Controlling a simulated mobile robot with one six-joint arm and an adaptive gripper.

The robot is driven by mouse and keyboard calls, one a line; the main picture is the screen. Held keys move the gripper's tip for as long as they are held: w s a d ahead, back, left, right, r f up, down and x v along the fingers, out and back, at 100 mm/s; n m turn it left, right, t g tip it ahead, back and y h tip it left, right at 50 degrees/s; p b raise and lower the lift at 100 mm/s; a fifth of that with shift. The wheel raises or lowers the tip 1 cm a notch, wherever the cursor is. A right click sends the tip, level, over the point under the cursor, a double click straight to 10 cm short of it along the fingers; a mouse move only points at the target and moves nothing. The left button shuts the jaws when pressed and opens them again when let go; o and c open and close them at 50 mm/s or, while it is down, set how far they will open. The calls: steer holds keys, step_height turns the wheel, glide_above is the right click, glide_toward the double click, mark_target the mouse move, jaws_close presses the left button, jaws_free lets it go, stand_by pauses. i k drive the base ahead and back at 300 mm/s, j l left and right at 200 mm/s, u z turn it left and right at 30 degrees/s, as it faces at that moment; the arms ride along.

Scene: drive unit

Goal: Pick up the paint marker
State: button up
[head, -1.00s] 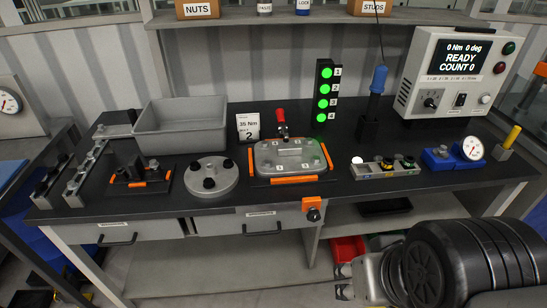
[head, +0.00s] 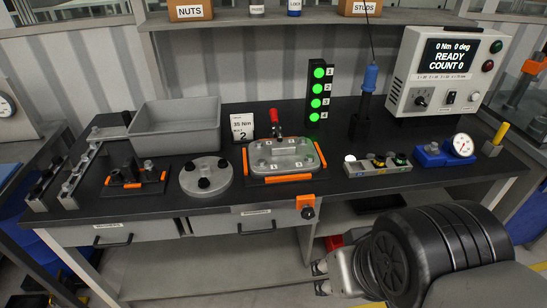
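A yellow upright stick that looks like the paint marker (head: 501,133) stands in a small grey block (head: 491,149) at the right end of the dark workbench (head: 330,205). My gripper (head: 319,277) shows at the lower middle, in front of the bench and below its top edge. Its two fingertips are apart, with nothing seen between them. It is far to the left of the marker and lower.
Left of the marker are a blue fixture with a dial (head: 445,150), a tray of small parts (head: 377,165) and a blue-handled tool (head: 367,90) on a cable. The control box (head: 448,70) stands behind. A shelf (head: 300,20) spans the back.

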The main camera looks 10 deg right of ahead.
mark_target(505, 125)
steer(key=z, duration=1.7)
steer(key=i+j, duration=0.1)
steer(key=i, duration=1.1)
steer(key=i+j+z, duration=0.1)
steer(key=i, duration=0.5)
